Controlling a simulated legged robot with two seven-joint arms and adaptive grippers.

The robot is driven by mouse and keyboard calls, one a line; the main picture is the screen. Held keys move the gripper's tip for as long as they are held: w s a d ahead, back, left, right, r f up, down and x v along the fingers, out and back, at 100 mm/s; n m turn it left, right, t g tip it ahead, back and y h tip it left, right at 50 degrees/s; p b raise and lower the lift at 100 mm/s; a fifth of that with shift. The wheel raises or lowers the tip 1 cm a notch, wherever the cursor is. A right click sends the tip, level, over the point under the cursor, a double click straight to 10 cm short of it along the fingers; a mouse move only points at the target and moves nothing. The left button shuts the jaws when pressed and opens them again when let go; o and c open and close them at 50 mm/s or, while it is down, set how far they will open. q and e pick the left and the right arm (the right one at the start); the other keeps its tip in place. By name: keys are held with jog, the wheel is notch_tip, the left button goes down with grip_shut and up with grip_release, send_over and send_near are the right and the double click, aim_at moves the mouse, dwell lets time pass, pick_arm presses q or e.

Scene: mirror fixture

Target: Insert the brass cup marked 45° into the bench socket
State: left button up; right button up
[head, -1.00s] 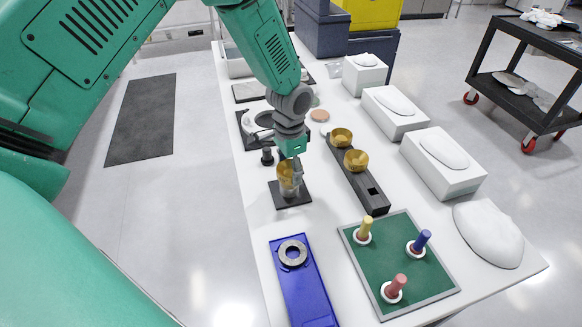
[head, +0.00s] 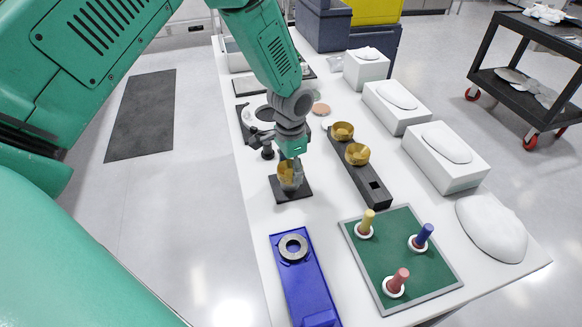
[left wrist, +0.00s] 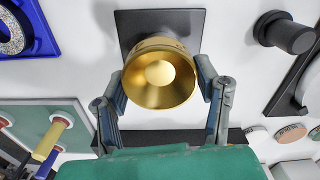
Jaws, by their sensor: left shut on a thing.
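My left gripper (head: 291,164) is shut on a brass cup (head: 287,172), with a finger on each side. In the left wrist view the cup (left wrist: 158,76) shows its open mouth between my fingers (left wrist: 161,88). No 45° mark is legible. The bench socket (head: 291,185) is a grey round holder on a black square plate (head: 302,192). The cup is at the socket's top, low over the plate, roughly upright; how deep it sits cannot be told. My right gripper is not in view.
A black rack (head: 374,197) holds two other brass cups (head: 342,131) (head: 357,154) and has an empty square hole. A blue fixture with a ring (head: 303,287) and a green peg board (head: 402,258) stand in front. A black knob (head: 267,153) is close behind the socket.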

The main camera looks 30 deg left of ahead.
aim_at(291, 173)
pick_arm(q)
jog(key=shift+f, duration=0.15)
jog(key=o, duration=1.3)
jog(key=shift+r, duration=0.35)
notch_tip(291, 173, up, 11)
jog(key=shift+r, duration=0.15)
